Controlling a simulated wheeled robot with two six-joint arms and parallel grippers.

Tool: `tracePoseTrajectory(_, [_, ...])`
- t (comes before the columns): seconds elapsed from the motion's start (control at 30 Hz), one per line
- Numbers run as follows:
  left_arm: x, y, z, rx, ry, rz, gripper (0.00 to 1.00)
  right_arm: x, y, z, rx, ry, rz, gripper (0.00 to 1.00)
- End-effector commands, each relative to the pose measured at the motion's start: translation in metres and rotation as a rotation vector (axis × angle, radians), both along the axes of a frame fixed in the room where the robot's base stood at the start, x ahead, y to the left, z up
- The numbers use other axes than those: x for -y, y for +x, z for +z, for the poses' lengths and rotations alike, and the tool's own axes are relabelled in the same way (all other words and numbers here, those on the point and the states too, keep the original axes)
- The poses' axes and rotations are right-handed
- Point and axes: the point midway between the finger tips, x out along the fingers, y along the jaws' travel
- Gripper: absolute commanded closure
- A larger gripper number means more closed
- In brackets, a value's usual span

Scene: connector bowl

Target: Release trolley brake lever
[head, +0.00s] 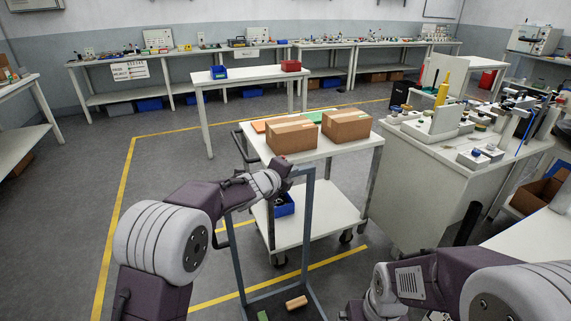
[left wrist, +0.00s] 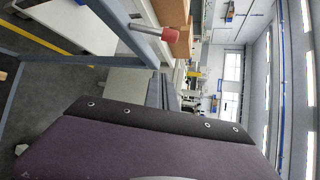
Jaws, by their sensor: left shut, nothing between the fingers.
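A lever with a red knob (left wrist: 175,34) on a short metal rod shows in the left wrist view, fixed to a blue-grey bar (left wrist: 110,15). The matching blue-grey frame (head: 237,262) stands upright in the head view, in front of a white trolley (head: 312,215). My left gripper (head: 273,178) is shut and empty at the top of this frame, close to the knob. Its fingers are small in the head view, and I cannot tell whether they touch the lever. My right arm enters at lower right; its gripper is out of view.
Two cardboard boxes (head: 346,125) stand on the trolley's top, and a blue bin (head: 284,205) is on its lower shelf. A wooden block (head: 296,303) lies at the frame's base. A cluttered workbench (head: 440,150) stands at right. Floor at left is clear.

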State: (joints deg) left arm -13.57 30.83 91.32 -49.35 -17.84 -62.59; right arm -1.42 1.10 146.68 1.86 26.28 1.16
Motion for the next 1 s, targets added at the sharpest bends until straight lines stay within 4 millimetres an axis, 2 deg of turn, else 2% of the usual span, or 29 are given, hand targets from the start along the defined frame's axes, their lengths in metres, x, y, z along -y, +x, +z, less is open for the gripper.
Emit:
tracePoseTrajectory(0.2, [0.021,0.039,-0.014,-0.001,0.001,-0.001,1.0,0.0,0.0,0.015,0.0,0.0,0.0,0.0])
tracePoseTrajectory(0.3, [0.0,0.041,-0.002,0.001,0.001,0.004,1.0,0.0,0.0,0.026,0.0,0.0,0.0,0.0])
tracePoseTrajectory(0.5, [-0.016,0.045,0.0,0.0,0.001,0.002,1.0,0.0,0.0,0.032,0.0,0.0,0.0,0.0])
tracePoseTrajectory(0.87, [-0.018,0.045,-0.001,0.0,0.0,0.0,1.0,0.0,0.0,0.031,0.0,0.0,0.0,0.0])
tracePoseTrajectory(1.0, [-0.014,0.045,-0.003,0.007,-0.013,0.001,1.0,0.0,0.0,0.022,0.0,0.0,0.0,0.0])
